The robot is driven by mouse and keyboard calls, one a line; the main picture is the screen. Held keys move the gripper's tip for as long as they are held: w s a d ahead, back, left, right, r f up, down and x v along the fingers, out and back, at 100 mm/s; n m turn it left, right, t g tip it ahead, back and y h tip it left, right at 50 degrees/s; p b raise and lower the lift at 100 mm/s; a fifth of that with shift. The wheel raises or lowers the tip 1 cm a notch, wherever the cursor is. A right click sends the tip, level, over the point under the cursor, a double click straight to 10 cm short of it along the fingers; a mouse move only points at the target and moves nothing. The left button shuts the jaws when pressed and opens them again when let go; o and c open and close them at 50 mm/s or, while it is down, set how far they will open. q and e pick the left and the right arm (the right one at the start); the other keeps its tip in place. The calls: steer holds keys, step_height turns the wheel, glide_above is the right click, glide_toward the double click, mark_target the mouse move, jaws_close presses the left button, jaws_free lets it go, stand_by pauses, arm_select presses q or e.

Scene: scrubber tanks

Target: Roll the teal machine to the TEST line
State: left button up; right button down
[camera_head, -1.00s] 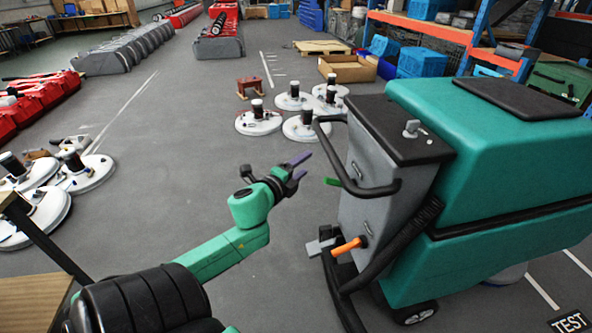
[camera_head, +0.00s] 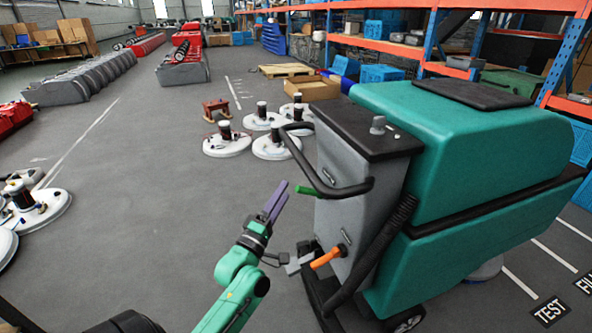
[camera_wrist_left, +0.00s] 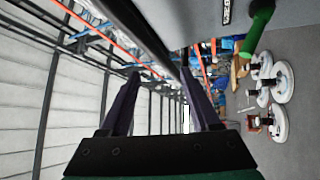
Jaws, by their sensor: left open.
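The teal machine (camera_head: 465,150) stands at the right, its grey rear panel and black looped handle (camera_head: 345,188) facing my left arm. The handle has a green grip (camera_head: 306,190), which also shows in the wrist view (camera_wrist_left: 262,22). My left gripper (camera_head: 275,203) is open, its purple fingers pointing up, just left of and below the green grip. In the wrist view, the left gripper (camera_wrist_left: 160,100) has its fingers apart and a black bar (camera_wrist_left: 165,50) crosses beyond them; contact cannot be told. The floor label TEST (camera_head: 551,310) lies right of the machine beside a white line (camera_head: 520,284). My right gripper is out of view.
White round scrubber heads (camera_head: 227,141) stand on the floor beyond the handle. A cardboard box (camera_head: 310,90) and blue-orange shelving (camera_head: 430,50) are behind the machine. An orange lever (camera_head: 328,256) sticks out low on its rear. Open grey floor lies left.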

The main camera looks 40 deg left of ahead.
mark_target(299, 156)
arm_select(q)
steer(key=w+a+r+n+y, duration=0.1)
steer(key=w+n, duration=0.2)
steer(key=w, duration=0.1)
steer(key=w+a+r+n+y+p, duration=0.1)
steer(key=w+r+n, duration=0.1)
steer(key=w, duration=0.2)
steer(key=w+a+r+n+y+p, duration=0.1)
steer(key=w+a+n, duration=0.1)
steer(key=w, duration=0.3)
steer(key=shift+r+n, duration=0.35)
steer(key=shift+n, duration=0.45)
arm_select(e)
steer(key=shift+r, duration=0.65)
arm_select(q)
steer(key=shift+c, duration=0.3)
jaws_close()
steer(key=shift+f, duration=0.1)
